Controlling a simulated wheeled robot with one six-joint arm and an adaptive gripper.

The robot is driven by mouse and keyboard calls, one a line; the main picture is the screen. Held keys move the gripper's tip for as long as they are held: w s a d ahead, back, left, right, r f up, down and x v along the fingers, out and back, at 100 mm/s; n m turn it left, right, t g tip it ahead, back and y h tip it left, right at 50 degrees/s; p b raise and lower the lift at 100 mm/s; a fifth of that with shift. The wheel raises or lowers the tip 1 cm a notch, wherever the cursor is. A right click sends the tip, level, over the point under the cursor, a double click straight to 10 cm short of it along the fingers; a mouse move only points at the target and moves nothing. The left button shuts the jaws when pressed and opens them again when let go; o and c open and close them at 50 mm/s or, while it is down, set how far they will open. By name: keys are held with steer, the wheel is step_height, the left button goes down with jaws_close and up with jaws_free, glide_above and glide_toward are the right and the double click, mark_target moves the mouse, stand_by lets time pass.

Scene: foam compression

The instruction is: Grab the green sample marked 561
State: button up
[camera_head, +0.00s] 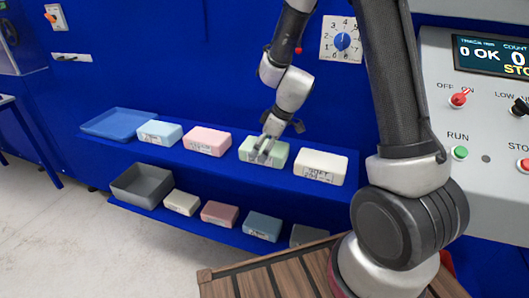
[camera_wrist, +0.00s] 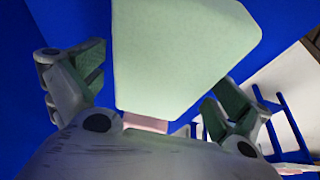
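The green sample (camera_head: 277,157) is a pale green block on the upper blue shelf, between the pink and the white blocks. My gripper (camera_head: 264,148) is over it, its fingers partly covering its front and top. In the wrist view the green block (camera_wrist: 180,50) fills the upper middle. My gripper (camera_wrist: 155,92) is open there, one finger on each side of the block, with gaps showing. The marking on the green block is too small and too covered to read.
Pink (camera_head: 207,141), light blue (camera_head: 160,132) and white (camera_head: 320,167) blocks share the upper shelf (camera_head: 228,178) with a blue tray (camera_head: 119,124). The lower shelf holds a grey bin (camera_head: 142,185) and several blocks. A control panel (camera_head: 480,130) stands at right.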

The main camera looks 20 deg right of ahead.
steer(key=c, duration=0.8)
